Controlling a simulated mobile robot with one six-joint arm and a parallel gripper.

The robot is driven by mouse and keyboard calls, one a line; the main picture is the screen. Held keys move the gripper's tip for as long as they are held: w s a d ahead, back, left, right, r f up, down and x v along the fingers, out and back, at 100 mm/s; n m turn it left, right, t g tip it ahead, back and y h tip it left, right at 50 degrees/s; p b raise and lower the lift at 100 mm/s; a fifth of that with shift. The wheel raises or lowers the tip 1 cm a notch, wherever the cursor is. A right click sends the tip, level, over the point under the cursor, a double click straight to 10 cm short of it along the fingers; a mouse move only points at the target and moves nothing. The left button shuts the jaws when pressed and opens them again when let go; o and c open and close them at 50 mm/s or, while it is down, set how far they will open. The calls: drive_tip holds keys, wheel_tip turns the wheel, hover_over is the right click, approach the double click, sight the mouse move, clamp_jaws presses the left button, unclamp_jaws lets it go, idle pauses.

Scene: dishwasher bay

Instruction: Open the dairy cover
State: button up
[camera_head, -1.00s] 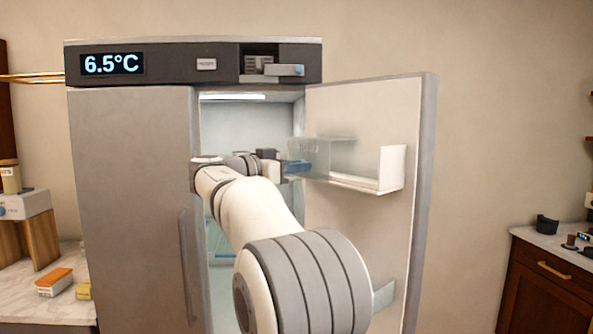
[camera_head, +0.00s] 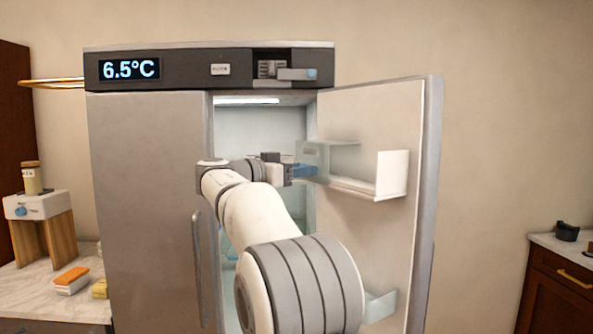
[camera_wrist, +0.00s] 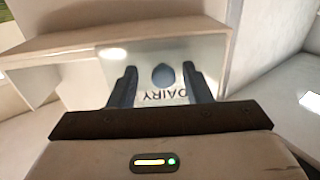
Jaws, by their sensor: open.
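The dairy cover (camera_head: 342,149) is a clear, pale panel at the door bin on the inner side of the open fridge door. In the wrist view the cover (camera_wrist: 204,58) carries the word DAIRY, upside down, and a round blue spot (camera_wrist: 162,76). My gripper (camera_wrist: 160,70) is open, with one dark finger on each side of the blue spot. Whether the fingers touch the cover cannot be told.
The fridge door (camera_head: 385,240) stands open on the right, with a white bin (camera_head: 392,175) on it. A closed grey door (camera_head: 150,210) with a handle is on the left. My arm crosses the fridge opening. A lower clear door bin (camera_head: 381,306) is partly hidden.

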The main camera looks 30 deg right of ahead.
drive_tip(key=a+b, duration=0.2)
drive_tip(key=a, duration=0.5)
drive_tip(key=shift+s+a, duration=0.3)
drive_tip(key=shift+a, duration=0.1)
drive_tip(key=shift+f, duration=0.1)
drive_tip(key=s+a+f+n+y, duration=0.2)
drive_tip(key=s+f+n+y, duration=0.3)
drive_tip(key=f, duration=0.4)
drive_tip(key=s+a+f+n+t+y, duration=0.1)
drive_tip(key=s+a+f+n+y, duration=0.2)
drive_tip(key=s+f, duration=0.4)
drive_tip(key=s+a+f+n+y, duration=0.1)
drive_tip(key=s+f+n+y, duration=0.35)
drive_tip(key=f, duration=0.55)
drive_tip(key=s+a+f+n+y, duration=0.4)
drive_tip(key=s+a+f, duration=0.4)
drive_tip(key=s+f, duration=0.4)
drive_tip(key=shift+s+a+y, duration=0.35)
drive_tip(key=shift+a+y, duration=0.05)
drive_tip(key=shift+y, duration=0.35)
